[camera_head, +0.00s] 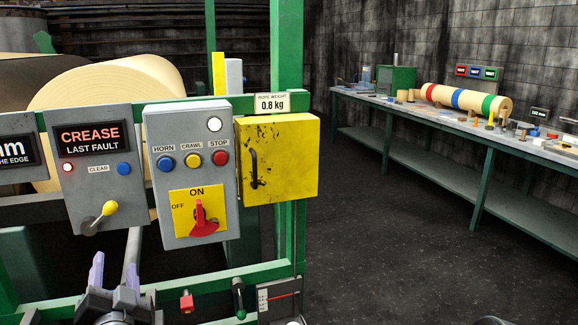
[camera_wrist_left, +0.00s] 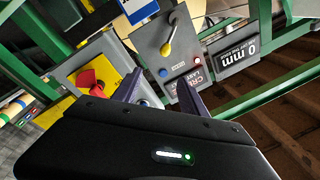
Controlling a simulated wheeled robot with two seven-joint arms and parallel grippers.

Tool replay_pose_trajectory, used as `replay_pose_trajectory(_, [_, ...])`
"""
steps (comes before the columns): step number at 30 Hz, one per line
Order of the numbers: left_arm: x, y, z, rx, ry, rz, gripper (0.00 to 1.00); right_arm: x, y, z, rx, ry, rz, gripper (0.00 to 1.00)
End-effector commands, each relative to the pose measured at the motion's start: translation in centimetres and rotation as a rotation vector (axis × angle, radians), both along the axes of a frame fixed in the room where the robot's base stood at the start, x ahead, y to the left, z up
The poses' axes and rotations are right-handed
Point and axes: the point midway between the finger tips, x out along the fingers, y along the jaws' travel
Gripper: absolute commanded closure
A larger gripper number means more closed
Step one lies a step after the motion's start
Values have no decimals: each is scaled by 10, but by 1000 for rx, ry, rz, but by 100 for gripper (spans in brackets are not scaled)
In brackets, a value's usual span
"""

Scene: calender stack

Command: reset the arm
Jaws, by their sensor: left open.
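My left gripper (camera_head: 115,272) is at the lower left of the head view, with its two purple fingers pointing up and apart. It is open, with nothing between the fingers. It is in front of and below the grey CREASE fault box (camera_head: 95,165), whose yellow-knobbed lever (camera_head: 103,212) hangs at its lower part. In the left wrist view the gripper (camera_wrist_left: 160,92) shows its fingers apart, and the view of the panel is tilted. The yellow lever knob (camera_wrist_left: 166,50) appears beyond the fingers there. My right gripper cannot be made out.
A grey switch box (camera_head: 190,170) with a red rotary switch and a yellow box (camera_head: 278,158) hang on the green frame (camera_head: 290,60). Large cream rolls (camera_head: 110,85) lie behind. A workbench (camera_head: 440,118) with a striped roll stands at right. The floor between is clear.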

Motion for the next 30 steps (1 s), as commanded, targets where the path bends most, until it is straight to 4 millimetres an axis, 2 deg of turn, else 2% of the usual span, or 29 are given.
replay_pose_trajectory(5, [7,-14,-10,-154,-15,-77,50,-1,0,0,0,1,-1,64])
replay_pose_trajectory(8, [15,-28,-29,-278,6,-139,50,-1,0,0,0,2,0,64])
replay_pose_trajectory(11, [24,-49,-63,-425,67,-202,50,-1,0,1,0,2,0,64])
replay_pose_trajectory(14, [30,-72,-106,-573,154,-248,50,-1,0,3,0,2,0,64])
replay_pose_trajectory(17, [28,-100,-162,-744,286,-273,50,-1,0,6,0,3,-1,64])
replay_pose_trajectory(18, [24,-113,-189,-817,351,-275,50,-1,0,8,0,3,-1,64])
replay_pose_trajectory(20, [13,-132,-232,-926,461,-264,50,-1,0,10,0,3,-1,64])
replay_pose_trajectory(21, [2,-144,-259,-993,533,-249,50,-1,0,12,0,3,-1,64])
replay_pose_trajectory(23, [-17,-162,-298,-1083,645,-217,50,-1,0,14,0,3,-1,64])
replay_pose_trajectory(24, [-33,-173,-323,-1136,719,-190,50,-1,0,16,0,3,-1,64])
replay_pose_trajectory(26, [-59,-189,-358,-1203,830,-147,50,-1,0,18,0,3,-1,64])
replay_pose_trajectory(27, [-80,-199,-380,-1242,907,-115,50,-1,0,20,0,3,-1,64])
replay_pose_trajectory(30, [-134,-222,-427,-1301,1094,-40,50,-1,0,25,0,3,-1,64])
